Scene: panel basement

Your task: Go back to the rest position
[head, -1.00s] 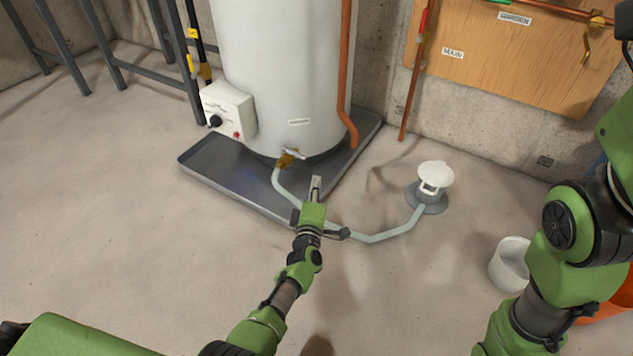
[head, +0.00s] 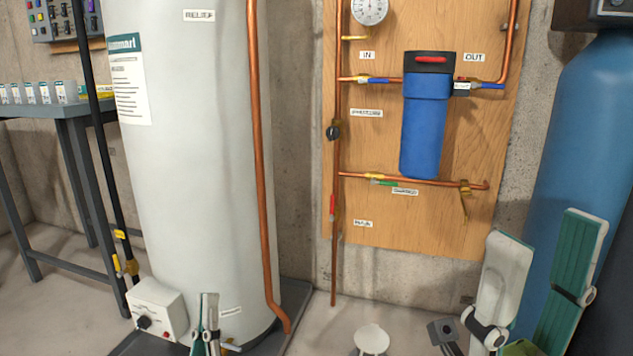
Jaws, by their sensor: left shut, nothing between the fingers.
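My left gripper (head: 207,310) shows at the bottom edge, in front of the white water heater (head: 185,130) and just right of its control box (head: 157,310). Its fingers are together with nothing between them. My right gripper (head: 540,265) shows at the lower right, in front of the blue tank (head: 585,130). Its two fingers point up and stand wide apart, with nothing between them. Most of both arms is out of view.
A wooden panel (head: 380,220) with copper pipes and a blue filter housing (head: 425,125) is on the back wall. A white drain cap (head: 371,338) stands on the floor. A grey table (head: 62,112) with small boxes is at left.

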